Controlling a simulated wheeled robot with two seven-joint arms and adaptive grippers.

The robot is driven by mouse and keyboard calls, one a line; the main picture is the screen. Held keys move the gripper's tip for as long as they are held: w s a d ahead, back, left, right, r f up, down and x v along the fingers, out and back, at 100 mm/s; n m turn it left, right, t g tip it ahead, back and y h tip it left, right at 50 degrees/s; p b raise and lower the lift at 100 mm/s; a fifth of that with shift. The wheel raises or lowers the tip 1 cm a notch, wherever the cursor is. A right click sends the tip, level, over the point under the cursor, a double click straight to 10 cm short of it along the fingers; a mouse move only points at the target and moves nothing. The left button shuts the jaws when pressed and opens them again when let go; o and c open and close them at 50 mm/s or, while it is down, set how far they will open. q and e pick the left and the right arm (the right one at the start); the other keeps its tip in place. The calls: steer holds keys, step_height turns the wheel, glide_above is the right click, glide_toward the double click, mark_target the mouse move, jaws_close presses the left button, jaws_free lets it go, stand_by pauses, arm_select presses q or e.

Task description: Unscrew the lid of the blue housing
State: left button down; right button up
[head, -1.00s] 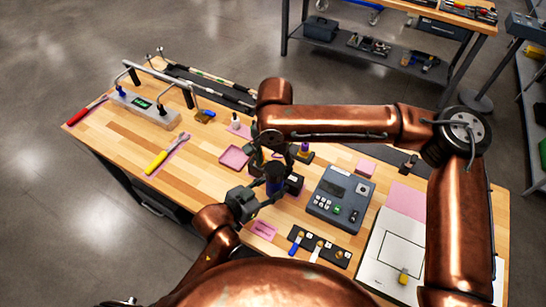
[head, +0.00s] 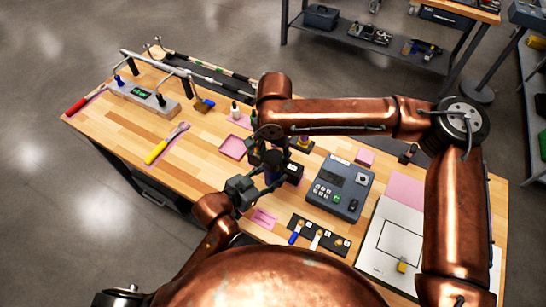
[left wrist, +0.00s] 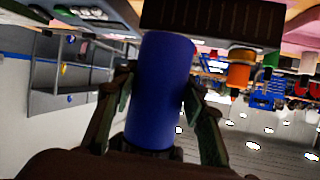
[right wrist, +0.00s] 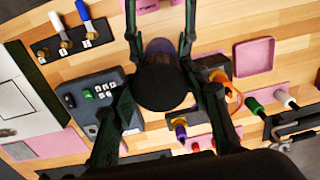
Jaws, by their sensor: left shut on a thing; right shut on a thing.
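The blue housing (left wrist: 160,95) is an upright-looking blue cylinder between the fingers of my left gripper (left wrist: 158,100), which is shut on it. In the head view the housing (head: 272,170) is small and partly covered by both grippers. Its dark round lid (right wrist: 163,88) fills the middle of the right wrist view. My right gripper (right wrist: 168,100) is shut on the lid from above, one finger at each side. My left gripper (head: 255,186) comes in lower down in the head view. The joint between lid and housing is hidden, so how far the lid is turned cannot be told.
A black block (head: 294,172) stands close beside the housing. A grey keypad device (head: 340,188) is to the right. A pink tray (head: 232,147) lies to the left, with a yellow-handled tool (head: 157,152) beyond it. A key board (head: 318,236) lies in front.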

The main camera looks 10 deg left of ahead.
steer(key=shift+w+a+r, duration=0.1)
steer(key=shift+a+r, duration=0.05)
steer(key=shift+a, duration=0.15)
steer(key=shift+c, duration=1.1)
steer(key=n, duration=0.5)
steer(key=shift+a, duration=0.1)
steer(key=n, duration=0.6)
steer(key=shift+s, duration=0.25)
steer(key=n, duration=0.3)
steer(key=shift+n, duration=0.3)
steer(key=n, duration=0.5)
steer(key=shift+s+d+n, duration=0.1)
steer(key=shift+d+n, duration=0.15)
steer(key=shift+n, duration=0.15)
steer(key=n, duration=0.5)
steer(key=shift+d+n, duration=0.15)
steer(key=shift+n, duration=0.15)
steer(key=n, duration=0.5)
steer(key=shift+w+d+n, duration=0.1)
steer(key=shift+w+n, duration=0.1)
steer(key=shift+n, duration=0.1)
steer(key=n, duration=0.5)
steer(key=shift+w+d+n, duration=0.1)
steer(key=shift+w+n, duration=0.15)
steer(key=shift+n, duration=0.05)
steer(key=n, duration=0.4)
steer(key=shift+w, duration=0.15)
steer(key=shift+r, duration=0.2)
